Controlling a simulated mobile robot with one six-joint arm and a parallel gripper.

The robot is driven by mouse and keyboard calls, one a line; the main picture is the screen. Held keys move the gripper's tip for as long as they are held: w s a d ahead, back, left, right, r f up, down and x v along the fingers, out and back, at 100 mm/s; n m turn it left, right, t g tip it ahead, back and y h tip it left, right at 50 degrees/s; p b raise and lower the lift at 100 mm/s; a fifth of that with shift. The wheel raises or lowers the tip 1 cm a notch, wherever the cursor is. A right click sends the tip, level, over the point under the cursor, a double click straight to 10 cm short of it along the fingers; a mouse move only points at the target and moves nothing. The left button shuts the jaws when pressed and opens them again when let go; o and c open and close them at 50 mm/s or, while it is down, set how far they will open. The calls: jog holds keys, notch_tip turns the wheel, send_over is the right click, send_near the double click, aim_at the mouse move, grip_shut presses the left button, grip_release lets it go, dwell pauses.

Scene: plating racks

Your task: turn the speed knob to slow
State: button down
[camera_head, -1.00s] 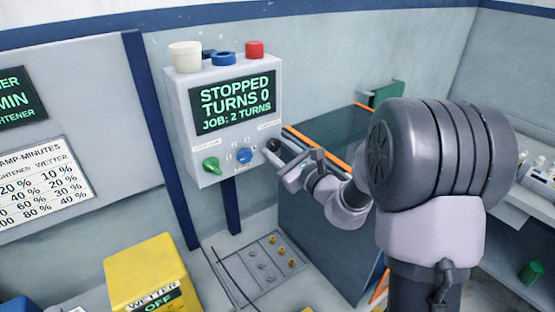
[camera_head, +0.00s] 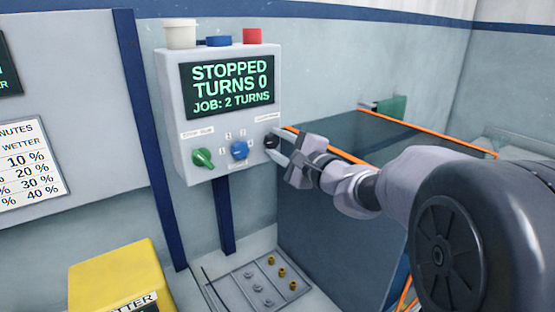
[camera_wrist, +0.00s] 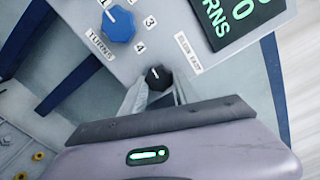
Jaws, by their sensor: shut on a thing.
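My fingers partly hide the knob's sides.
A blue turns knob (camera_head: 239,149) with numbers and a green knob (camera_head: 203,158) sit left of the black one. A dark tank (camera_head: 330,215) with orange edges stands right; a yellow box (camera_head: 115,280) stands lower left.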

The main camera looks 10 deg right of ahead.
jog(key=shift+f+n+b, duration=0.15)
jog(key=shift+n+b, duration=0.45)
jog(key=shift+b, duration=0.2)
jog(key=c, duration=0.9)
grip_release()
jog(key=p+v, duration=0.2)
jog(key=v, duration=1.5)
jog(key=shift+s+d, duration=0.15)
jog(key=shift+s, duration=0.05)
